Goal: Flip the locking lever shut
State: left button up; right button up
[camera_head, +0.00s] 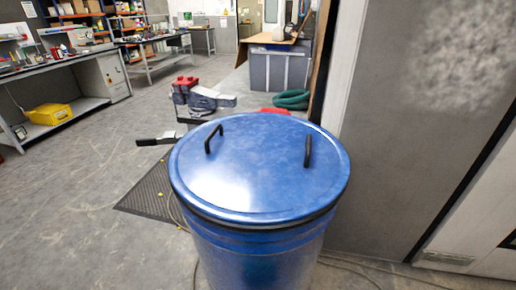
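A blue drum (262,250) stands upright in the middle of the head view. Its round blue lid (265,175) sits on top and carries two black handles, one at the left (211,138) and one at the right (308,151). A dark band runs around the drum just under the lid's edge. A lever with a black grip (150,141) and a light metal part sticks out to the left from the far left side of the rim; it looks swung away from the drum. Where it joins the rim is hard to make out. Neither of my grippers is in view.
A grey wall panel (415,150) stands close at the right. A dark mat (150,195) lies left of the drum, and a cable runs on the floor. Behind are a red-and-grey item (200,97) and a green hose (291,99). The left floor is mostly clear up to the workbenches.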

aim_at(169, 138)
jog(key=i+j+u, duration=0.2)
jog(key=j+u, duration=0.25)
jog(key=j, duration=0.2)
jog(key=i+j+u, duration=0.25)
jog(key=j+u, duration=0.15)
jog(key=j, duration=0.2)
jog(key=i+j+u, duration=0.9)
jog(key=i+z, duration=0.35)
jog(key=i+j+z, duration=0.15)
jog(key=i+z, duration=0.25)
jog(key=i+j+z, duration=0.15)
jog(key=z, duration=0.2)
jog(key=i+z, duration=0.2)
jog(key=z, duration=0.25)
jog(key=i+z, duration=0.2)
jog(key=z, duration=0.25)
jog(key=i+j+z, duration=0.1)
jog(key=z, duration=0.35)
jog(key=i+j+z, duration=0.15)
jog(key=z, duration=0.3)
jog(key=i+j+z, duration=0.2)
jog(key=z, duration=0.25)
jog(key=j+z, duration=0.25)
jog(key=z, duration=0.2)
jog(key=i+j+z, duration=0.1)
jog(key=j+z, duration=0.2)
jog(key=z, duration=0.15)
